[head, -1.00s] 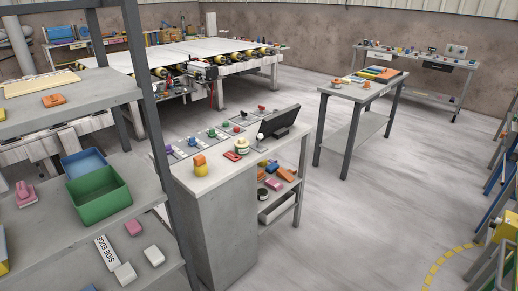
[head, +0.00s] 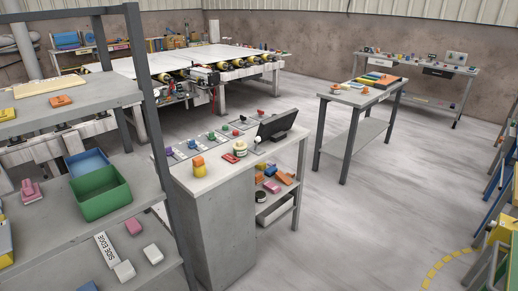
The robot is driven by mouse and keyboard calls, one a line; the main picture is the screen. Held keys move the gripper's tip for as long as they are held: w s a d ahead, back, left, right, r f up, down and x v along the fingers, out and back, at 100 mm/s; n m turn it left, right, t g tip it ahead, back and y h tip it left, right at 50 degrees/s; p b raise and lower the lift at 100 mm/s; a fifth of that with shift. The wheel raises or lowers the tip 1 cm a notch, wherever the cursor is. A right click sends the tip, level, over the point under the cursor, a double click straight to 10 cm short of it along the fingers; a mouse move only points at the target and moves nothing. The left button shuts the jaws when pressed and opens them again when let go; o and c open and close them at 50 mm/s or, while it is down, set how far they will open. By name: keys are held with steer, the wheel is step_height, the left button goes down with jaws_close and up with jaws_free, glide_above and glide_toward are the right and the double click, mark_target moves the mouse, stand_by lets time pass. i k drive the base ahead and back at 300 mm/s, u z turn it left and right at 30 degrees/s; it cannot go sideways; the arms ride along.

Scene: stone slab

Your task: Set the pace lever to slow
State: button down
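A row of small levers and knobs on grey plates stands along the back of the grey counter (head: 215,205). They include a purple one (head: 168,151), a blue one (head: 192,144), green ones (head: 211,135) and a red one (head: 261,112). Their labels are too small to read, so I cannot tell which is the pace lever or how it is set. My gripper is not in view.
A dark screen (head: 279,123), an orange block on a yellow piece (head: 198,161) and a jar (head: 240,148) stand on the counter. A grey shelf rack (head: 150,187) with a green bin (head: 100,193) blocks the left foreground. The floor (head: 350,230) to the right is clear.

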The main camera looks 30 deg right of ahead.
mark_target(258, 139)
steer(key=z, duration=0.1)
steer(key=i, duration=0.95)
steer(key=u, duration=0.05)
